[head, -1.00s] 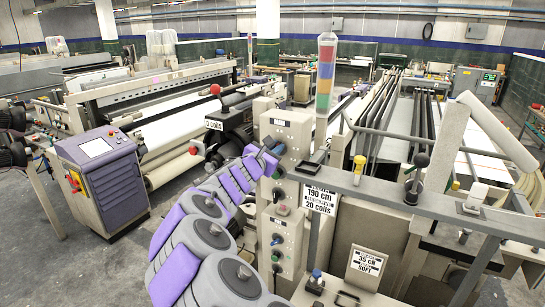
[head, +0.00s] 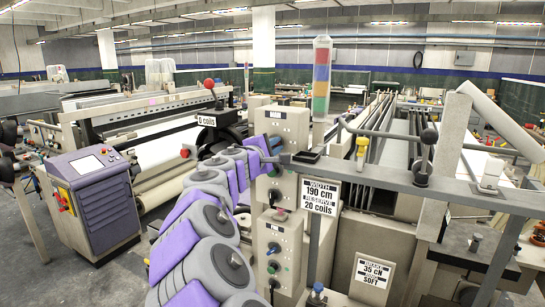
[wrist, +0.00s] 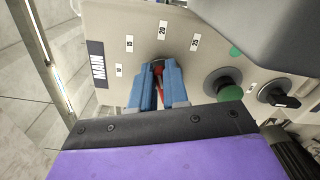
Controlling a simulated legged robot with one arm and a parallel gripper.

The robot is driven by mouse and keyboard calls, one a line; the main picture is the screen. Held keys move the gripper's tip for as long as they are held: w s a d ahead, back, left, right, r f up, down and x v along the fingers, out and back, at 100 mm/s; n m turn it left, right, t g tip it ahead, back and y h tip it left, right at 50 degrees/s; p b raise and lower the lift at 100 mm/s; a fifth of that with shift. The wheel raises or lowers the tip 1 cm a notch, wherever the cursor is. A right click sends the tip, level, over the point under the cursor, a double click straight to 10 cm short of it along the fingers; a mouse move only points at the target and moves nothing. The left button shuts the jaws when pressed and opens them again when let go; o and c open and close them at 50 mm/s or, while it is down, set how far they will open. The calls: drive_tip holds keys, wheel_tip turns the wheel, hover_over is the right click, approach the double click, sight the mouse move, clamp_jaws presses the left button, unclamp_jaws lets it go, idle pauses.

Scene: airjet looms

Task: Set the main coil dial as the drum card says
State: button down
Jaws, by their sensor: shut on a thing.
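The main coil dial (wrist: 159,68) is a red knob on the beige MAIN panel. White number tags, among them 15 (wrist: 130,43), 20 (wrist: 162,27) and 25 (wrist: 195,42), arc around it. My gripper (wrist: 158,85) has blue fingers on either side of the knob and is shut on it. The fingers hide much of the dial, so I cannot tell its exact setting. In the head view my gripper (head: 274,152) reaches the MAIN box (head: 288,130). The drum card (head: 320,195) below reads width 190 cm, reserve 20 coils.
A green button (wrist: 229,90) and a black switch (wrist: 279,96) sit right of the dial. A lower control box (head: 280,240) hangs beneath. A grey rail (head: 400,183) crosses at right, with a 35 cN SOFT card (head: 373,272) below. A purple console (head: 98,195) stands left.

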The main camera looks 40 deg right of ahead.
drive_tip(key=shift+f+m+b, duration=0.2)
drive_tip(key=shift+m+b, duration=0.6)
drive_tip(key=shift+r, duration=0.1)
drive_tip(key=c, duration=1.6)
unclamp_jaws()
drive_tip(key=o, duration=0.3)
drive_tip(key=shift+w+d+f, duration=0.15)
drive_tip(key=shift+w+f, duration=0.05)
drive_tip(key=shift+w, duration=0.05)
drive_tip(key=shift+o, duration=0.7)
drive_tip(key=shift+s+d+r, duration=0.1)
drive_tip(key=shift+d, duration=0.05)
